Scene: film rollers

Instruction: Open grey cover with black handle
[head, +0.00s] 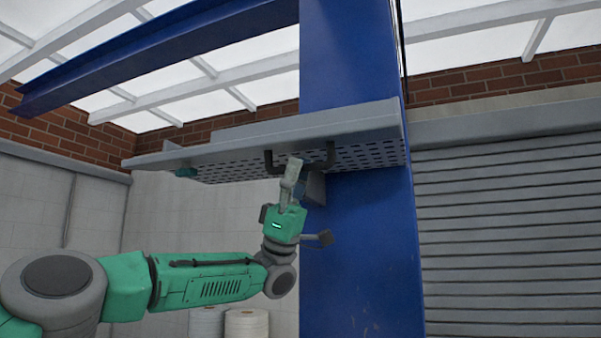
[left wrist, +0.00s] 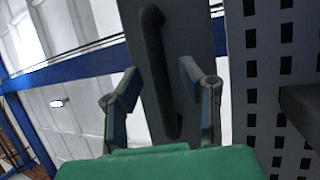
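The grey cover (head: 265,138) is raised in the head view and sticks out roughly level, its perforated underside visible from below. Its black handle (head: 271,163) hangs at the front edge. My left gripper (head: 294,165) points up at the middle of the handle and hides part of it. In the left wrist view, the handle (left wrist: 155,55) runs lengthwise between the two fingers of the left gripper (left wrist: 160,80). The fingers are spread, with a gap on each side of the handle. My right gripper is in neither view.
A blue pillar (head: 365,250) stands just right of my left gripper, behind the cover. A grey roller shutter (head: 510,230) is at the right. White rolls (head: 246,324) stand low behind my arm. The space left of the gripper, under the cover, looks clear.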

